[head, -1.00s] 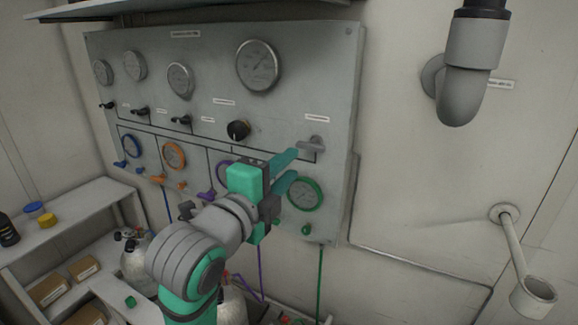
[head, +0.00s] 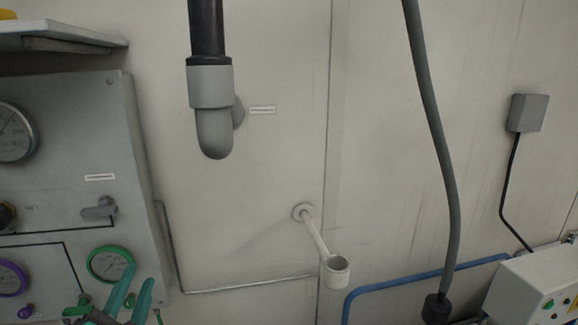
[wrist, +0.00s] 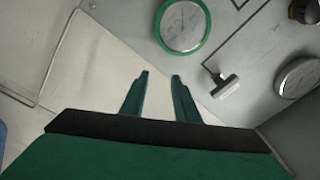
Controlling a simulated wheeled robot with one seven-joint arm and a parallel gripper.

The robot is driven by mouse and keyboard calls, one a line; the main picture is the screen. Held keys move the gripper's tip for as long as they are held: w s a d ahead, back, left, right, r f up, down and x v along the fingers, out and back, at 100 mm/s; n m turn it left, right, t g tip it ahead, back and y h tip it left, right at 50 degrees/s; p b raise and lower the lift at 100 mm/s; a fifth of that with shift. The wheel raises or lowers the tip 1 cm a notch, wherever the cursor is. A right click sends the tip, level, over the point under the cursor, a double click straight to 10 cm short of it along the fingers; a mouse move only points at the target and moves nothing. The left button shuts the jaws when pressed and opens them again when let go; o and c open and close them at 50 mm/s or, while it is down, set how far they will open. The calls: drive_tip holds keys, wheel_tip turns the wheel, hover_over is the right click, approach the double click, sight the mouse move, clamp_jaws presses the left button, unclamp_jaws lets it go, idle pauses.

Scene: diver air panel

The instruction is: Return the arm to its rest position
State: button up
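My gripper (head: 130,293) is at the bottom left of the head view, in front of the lower right part of the grey air panel (head: 75,135). In the wrist view my gripper (wrist: 158,80) has its two teal fingers apart with nothing between them. The green-ringed gauge (head: 110,263) is just above and left of the fingers in the head view, and it also shows in the wrist view (wrist: 183,26). A grey T-shaped handle (head: 100,208) is on the panel above that gauge. Most of my arm is out of the head view.
A grey elbow pipe (head: 214,125) comes down from above on the wall. A cup-shaped holder (head: 336,270) juts out on a rod. A hanging grey hose (head: 437,150), a blue pipe (head: 410,280) and a white box (head: 535,290) are at right.

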drive_tip(key=s+d+f+n+g, duration=0.1)
drive_tip(key=s+d+f+n, duration=0.15)
drive_tip(key=d+f, duration=0.5)
drive_tip(key=s+d+f+n, duration=0.2)
drive_tip(key=d+f+n, duration=0.25)
drive_tip(key=f, duration=0.65)
drive_tip(key=s+d+f+n+g, duration=0.1)
drive_tip(key=s+d+f+n, duration=0.15)
drive_tip(key=d+f, duration=0.5)
drive_tip(key=s+d+f+h, duration=0.2)
drive_tip(key=s+d+f, duration=0.2)
drive_tip(key=s, duration=0.9)
drive_tip(key=s+d+f+g+h, duration=0.1)
drive_tip(key=s+d+f, duration=0.3)
drive_tip(key=s, duration=0.8)
drive_tip(key=shift+s+d+f+h, duration=0.2)
drive_tip(key=shift+s+d+h, duration=0.25)
drive_tip(key=shift+d, duration=0.75)
drive_tip(key=shift+w, duration=0.1)
